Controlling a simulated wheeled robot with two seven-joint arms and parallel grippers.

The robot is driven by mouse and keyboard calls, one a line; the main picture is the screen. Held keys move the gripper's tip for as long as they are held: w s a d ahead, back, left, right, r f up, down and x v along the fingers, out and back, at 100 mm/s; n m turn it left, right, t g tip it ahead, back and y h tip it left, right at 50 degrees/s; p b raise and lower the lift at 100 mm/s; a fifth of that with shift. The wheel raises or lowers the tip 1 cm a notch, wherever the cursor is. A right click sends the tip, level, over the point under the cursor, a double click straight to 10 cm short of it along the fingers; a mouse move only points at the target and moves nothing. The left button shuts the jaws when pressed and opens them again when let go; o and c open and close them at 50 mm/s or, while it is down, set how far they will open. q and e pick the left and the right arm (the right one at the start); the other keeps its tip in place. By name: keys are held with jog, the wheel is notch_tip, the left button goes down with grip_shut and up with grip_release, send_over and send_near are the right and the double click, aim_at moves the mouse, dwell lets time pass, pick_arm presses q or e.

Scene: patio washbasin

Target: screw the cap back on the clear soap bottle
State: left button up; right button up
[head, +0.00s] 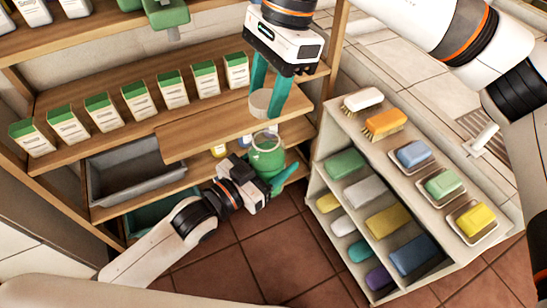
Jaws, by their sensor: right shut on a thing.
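The clear soap bottle (267,157), see-through with a green tint, stands roughly upright in front of the wooden shelves. My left gripper (272,175) comes in from below left. Its teal fingers are around the bottle's body and appear shut on it; the far finger is partly hidden. My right gripper (268,94) points down from above. Its teal fingers are shut on a pale cup-shaped cap (260,103). The cap is above the bottle's neck in the picture, apart from it, with a small gap.
White-and-green cartons (141,100) line the shelf at left. A grey bin (128,168) sits on the shelf below. A wooden board (205,137) juts out close to the cap. A rack (350,150) with brushes and soaps stands at right. The tiled floor (270,245) is clear.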

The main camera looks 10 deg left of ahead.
dwell(0.4)
jog(key=shift+f, duration=2)
jog(key=shift+f, duration=0.85)
jog(key=shift+f, duration=0.5)
